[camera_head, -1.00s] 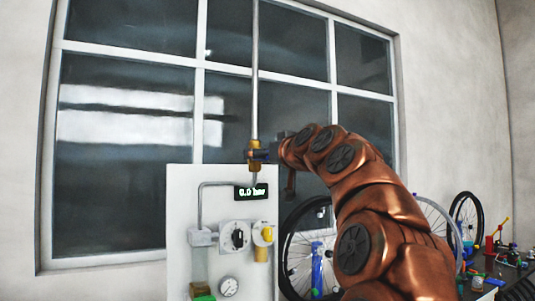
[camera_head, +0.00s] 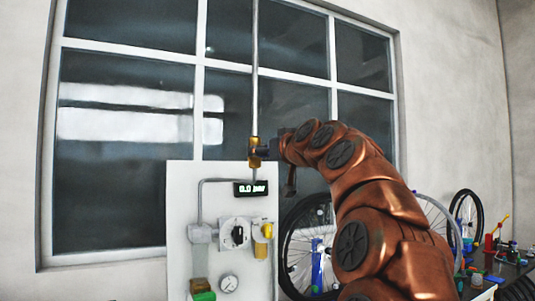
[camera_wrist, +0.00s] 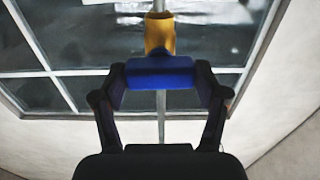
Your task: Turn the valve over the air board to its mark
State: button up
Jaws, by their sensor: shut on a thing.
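The valve has a brass body (camera_head: 254,152) on a vertical pipe above the white air board (camera_head: 182,215). The wrist view shows the brass body (camera_wrist: 159,34) and a blue handle (camera_wrist: 160,72) in front of it, lying crosswise to the pipe in that picture. My gripper (camera_wrist: 160,76) is shut on the blue handle, one finger at each end. In the head view my gripper (camera_head: 267,149) is at the right side of the valve, partly hidden by my wrist. I cannot make out the mark. The board's display (camera_head: 250,189) seems to read 0.0 bar.
The board carries a black knob (camera_head: 238,236), a yellow-topped fitting (camera_head: 267,231) and a round gauge (camera_head: 228,283). A large window (camera_head: 125,125) is behind. Wheels (camera_head: 466,217) and a cluttered bench top (camera_head: 510,270) are at the lower right. The space left of the valve is clear.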

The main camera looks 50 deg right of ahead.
jog(key=shift+f+n+b, duration=0.2)
jog(key=shift+n+b, duration=0.1)
jog(key=shift+b, duration=0.25)
jog(key=shift+n+b, duration=0.8)
jog(key=shift+b, duration=0.25)
jog(key=shift+r+n+b, duration=0.1)
jog(key=shift+n+b, duration=0.6)
jog(key=shift+n, duration=0.2)
jog(key=shift+n+b, duration=0.35)
jog(key=shift+n, duration=1.05)
jog(key=shift+r+n, duration=0.15)
jog(key=shift+n, duration=1.25)
jog(key=n, duration=0.3)
jog(key=n+p, duration=0.1)
jog(key=n, duration=0.4)
